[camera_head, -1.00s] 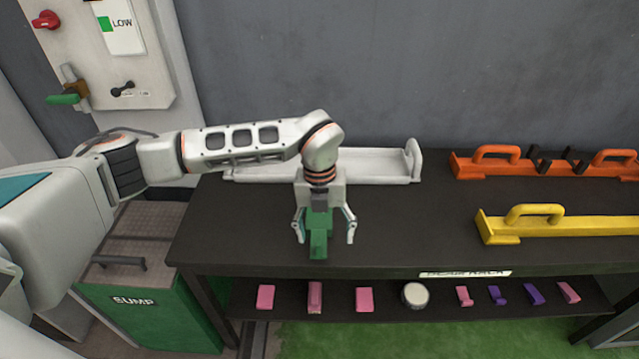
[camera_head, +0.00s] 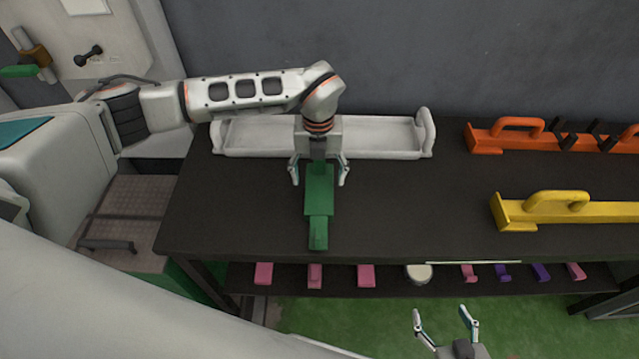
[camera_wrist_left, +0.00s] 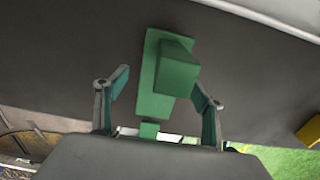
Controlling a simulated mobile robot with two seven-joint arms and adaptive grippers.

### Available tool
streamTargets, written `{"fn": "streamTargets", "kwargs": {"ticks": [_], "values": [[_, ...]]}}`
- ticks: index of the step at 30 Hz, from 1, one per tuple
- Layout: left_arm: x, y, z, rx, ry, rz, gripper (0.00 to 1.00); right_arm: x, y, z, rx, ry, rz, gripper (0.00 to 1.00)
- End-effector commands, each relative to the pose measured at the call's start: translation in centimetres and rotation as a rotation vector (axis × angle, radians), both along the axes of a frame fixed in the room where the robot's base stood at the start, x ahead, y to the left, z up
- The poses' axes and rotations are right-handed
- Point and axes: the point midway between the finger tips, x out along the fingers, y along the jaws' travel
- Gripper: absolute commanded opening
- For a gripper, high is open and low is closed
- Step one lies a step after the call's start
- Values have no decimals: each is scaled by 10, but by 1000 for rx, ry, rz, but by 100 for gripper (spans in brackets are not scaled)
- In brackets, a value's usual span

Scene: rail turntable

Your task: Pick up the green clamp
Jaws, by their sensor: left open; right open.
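The green clamp (camera_head: 318,203) lies on the dark table top, its narrow end towards the front edge. My left gripper (camera_head: 319,172) is open over the clamp's rear part, one finger on each side. In the left wrist view the clamp (camera_wrist_left: 176,72) shows a flat plate with a raised block, and the fingers of the left gripper (camera_wrist_left: 161,90) stand apart to either side. I see no grip on it; finger height above the table is hard to tell. My right gripper (camera_head: 442,314) is open and empty at the bottom, in front of the table.
A white tray (camera_head: 270,145) lies behind my left gripper. A yellow handled bar (camera_head: 570,215) and an orange one (camera_head: 490,137) lie to the right. Several pink and purple pieces and a round white item (camera_head: 418,274) sit on the lower shelf. The table's middle is clear.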

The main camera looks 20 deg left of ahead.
Motion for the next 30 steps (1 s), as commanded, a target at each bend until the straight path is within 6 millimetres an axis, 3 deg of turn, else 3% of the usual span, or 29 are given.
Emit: {"fn": "streamTargets", "kwargs": {"ticks": [6, 15, 16, 22, 30], "values": [[-2, -3, -30, -1, 2, 1, 68, 4, 0, 6, 2, -12, 0, 69], [-2, -3, -35, -1, 1, -1, 68, 7, 1, 10, 3, -19, -1, 69], [-2, -3, -35, -1, 1, -1, 65, 7, 1, 10, 3, -19, -1, 69], [-2, -3, -34, -1, 1, -1, 14, 6, 0, 8, 2, -17, -1, 69], [-1, -4, -33, -2, -1, -1, 12, 5, 0, 5, 2, -11, -1, 69]]}}
